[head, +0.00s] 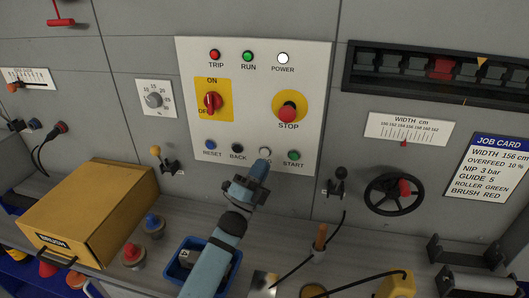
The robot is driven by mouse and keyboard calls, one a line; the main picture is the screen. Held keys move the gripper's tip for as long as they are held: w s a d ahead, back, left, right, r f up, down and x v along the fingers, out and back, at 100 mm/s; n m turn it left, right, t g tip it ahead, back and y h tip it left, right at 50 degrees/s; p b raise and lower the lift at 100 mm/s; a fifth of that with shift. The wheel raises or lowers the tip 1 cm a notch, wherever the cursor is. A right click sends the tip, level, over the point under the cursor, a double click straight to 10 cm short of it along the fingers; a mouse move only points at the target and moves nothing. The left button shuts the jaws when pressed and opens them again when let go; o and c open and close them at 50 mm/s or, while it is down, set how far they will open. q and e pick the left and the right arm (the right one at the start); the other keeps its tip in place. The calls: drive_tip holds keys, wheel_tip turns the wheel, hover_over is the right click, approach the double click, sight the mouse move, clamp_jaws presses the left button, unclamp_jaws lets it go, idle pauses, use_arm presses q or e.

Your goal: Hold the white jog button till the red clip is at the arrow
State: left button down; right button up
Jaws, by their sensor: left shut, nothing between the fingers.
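The white jog button (265,151) is in the lower row of the control panel (325,110), between BACK and START. My left gripper (261,166) is shut and empty. Its tip is right at the button's lower edge and covers the label below; I cannot tell whether it presses the button. The red clip (442,67) sits in the chain window (405,93) at upper right, among several dark clips. The yellow arrow (482,62) points down at the window's top edge, to the right of the red clip. My right gripper is not in view.
The green START button (294,155) and black BACK button (238,148) flank the jog button. The red STOP knob (287,112) is above. A black lever (339,184) and handwheel (394,195) are at right. A yellow brush box (88,212) and blue bin (184,270) stand on the ledge.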

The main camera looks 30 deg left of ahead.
use_arm(q)
drive_tip(key=shift+s+d, duration=0.2)
drive_tip(key=shift+s, duration=0.6)
drive_tip(key=shift+s+d, duration=0.2)
drive_tip(key=shift+s, duration=0.6)
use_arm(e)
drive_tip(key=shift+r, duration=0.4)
